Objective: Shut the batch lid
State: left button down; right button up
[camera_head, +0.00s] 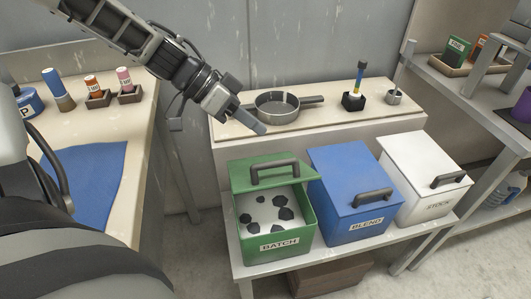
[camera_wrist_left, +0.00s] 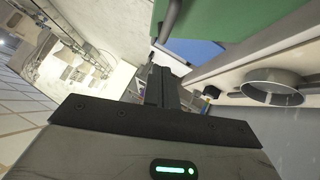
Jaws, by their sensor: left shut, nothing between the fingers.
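The green batch bin (camera_head: 277,248), labelled BATCH, stands at the left of three bins on a low bench. Its green lid (camera_head: 240,176), with a dark bar handle (camera_head: 274,168), is open at the back of the bin. White material with dark lumps (camera_head: 262,213) shows inside. My left gripper (camera_head: 254,127) is shut and empty, above and behind the lid, near the pan and apart from the lid. In the left wrist view, the shut fingers (camera_wrist_left: 160,87) point toward the lower scene, and a green panel (camera_wrist_left: 230,17), likely the lid, fills the top. My right gripper is not in view.
A blue BLEND bin (camera_head: 350,190) and a white STOCK bin (camera_head: 425,165) stand shut to the right. A table with a blue cloth (camera_head: 88,180) is left.

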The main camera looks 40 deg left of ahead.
aim_at(278, 161)
pick_arm(q)
jog(key=d+f, duration=0.1)
jog(key=f+b, duration=0.1)
jog(key=f, duration=0.1)
jog(key=d+f, duration=0.1)
jog(key=f, duration=0.1)
jog(key=shift+w+d, duration=0.2)
jog(key=shift+d, duration=0.1)
jog(key=shift+s+d+f, duration=0.1)
jog(key=shift+f, duration=0.25)
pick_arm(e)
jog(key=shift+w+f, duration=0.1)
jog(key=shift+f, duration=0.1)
pick_arm(q)
jog(key=shift+s+f, duration=0.1)
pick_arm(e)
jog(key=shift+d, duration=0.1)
